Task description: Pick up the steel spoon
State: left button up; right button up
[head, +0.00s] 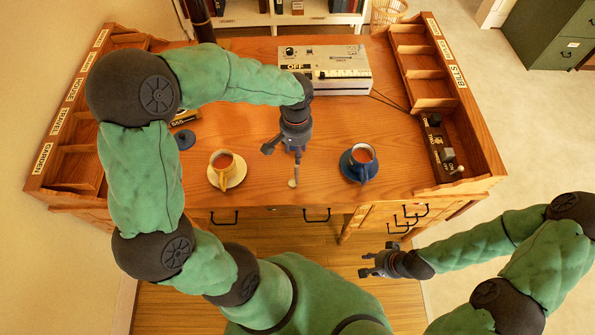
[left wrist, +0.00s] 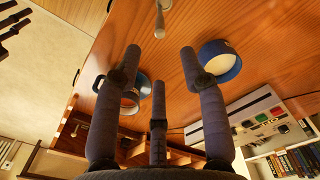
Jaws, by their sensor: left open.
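The spoon (head: 293,181) lies on the desk top between the two cups, near the front edge. It looks small and pale, and its upper part runs up under my left gripper (head: 284,150). In the left wrist view the spoon (left wrist: 159,20) shows at the top middle, beyond the spread fingertips of my left gripper (left wrist: 160,60). That gripper is open and empty, above the desk, apart from the spoon. My right gripper (head: 364,263) hangs in front of the desk, fingers apart and empty.
A yellow cup (head: 222,161) on a saucer stands left of the spoon, a blue cup (head: 362,154) on a saucer right. A blue-sided round thing (left wrist: 224,66) shows in the left wrist view. Behind are a pale device (head: 325,68) and side compartments (head: 420,62).

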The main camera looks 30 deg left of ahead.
aim_at(297, 166)
pick_arm(q)
jog(key=shift+a+f, duration=0.1)
jog(key=shift+f, duration=0.3)
notch_tip(297, 166, down, 4)
jog(key=shift+f+b, duration=0.25)
jog(key=shift+b, duration=0.45)
jog(key=shift+f+b, duration=0.85)
jog(key=shift+f, duration=1.8)
jog(key=shift+r, duration=0.1)
grip_shut()
